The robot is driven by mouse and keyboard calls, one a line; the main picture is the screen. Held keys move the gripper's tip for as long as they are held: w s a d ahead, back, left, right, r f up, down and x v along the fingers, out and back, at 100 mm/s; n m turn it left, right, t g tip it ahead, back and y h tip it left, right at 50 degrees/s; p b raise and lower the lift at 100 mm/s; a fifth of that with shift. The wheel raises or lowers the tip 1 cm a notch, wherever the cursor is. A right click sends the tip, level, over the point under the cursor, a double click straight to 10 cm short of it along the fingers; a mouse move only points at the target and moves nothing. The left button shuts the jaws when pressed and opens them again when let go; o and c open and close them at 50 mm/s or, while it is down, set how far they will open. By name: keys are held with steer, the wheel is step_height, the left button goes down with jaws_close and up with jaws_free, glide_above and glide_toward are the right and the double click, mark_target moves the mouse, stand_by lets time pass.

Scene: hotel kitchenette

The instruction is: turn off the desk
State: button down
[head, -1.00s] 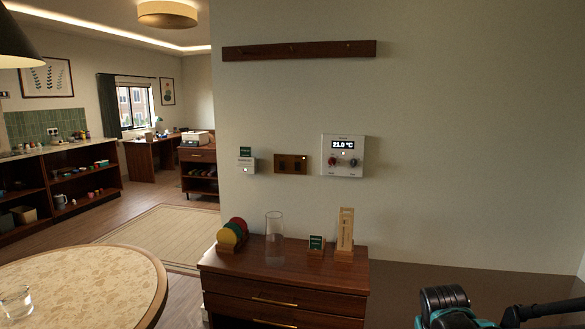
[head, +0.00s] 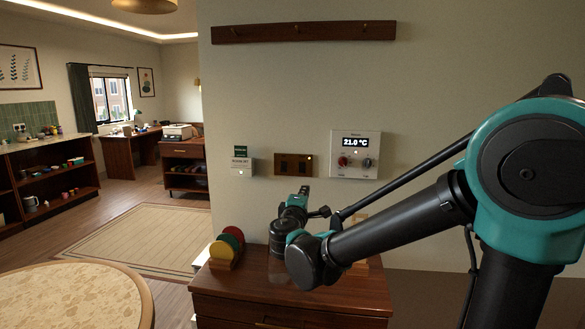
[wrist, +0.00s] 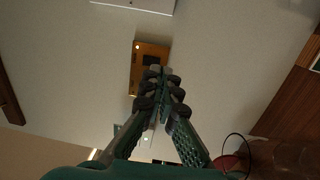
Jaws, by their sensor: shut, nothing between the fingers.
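A brass switch plate (head: 293,164) with dark rockers and a small lit dot at its upper right corner is on the wall; no readable "desk" label shows. In the wrist view the plate (wrist: 146,60) is partly hidden by my fingers. My gripper (head: 304,190) is just below and in front of the plate in the head view. In the wrist view my gripper (wrist: 157,73) is shut and empty, its fingertips overlapping the plate; I cannot tell whether they touch. A wooden desk (head: 128,152) with a small lamp (head: 138,115) stands far back left.
A white thermostat (head: 355,154) reading 21.0 °C is right of the plate, a white card unit (head: 241,162) left. Below, a wooden dresser (head: 215,279) bears coloured discs (head: 229,243); my arm hides other items. A coat rail (head: 300,32) is above. A round table (head: 80,297) is front left.

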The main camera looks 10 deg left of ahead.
steer(key=a, duration=0.1)
steer(key=a+r+n+y, duration=0.1)
steer(key=a, duration=0.1)
steer(key=shift+w+a+r+t, duration=0.1)
steer(key=shift+a+r+t, duration=0.1)
steer(key=shift+a+t, duration=0.1)
steer(key=shift+w, duration=0.15)
glide_toward(301, 165)
steer(key=w, duration=0.5)
steer(key=shift+w+d+r, duration=0.1)
steer(key=shift+d+r, duration=0.05)
steer(key=shift+r, duration=0.1)
steer(key=shift+w+r, duration=0.1)
steer(key=shift+w, duration=0.7)
steer(key=shift+w+r, duration=0.15)
steer(key=shift+w, duration=0.15)
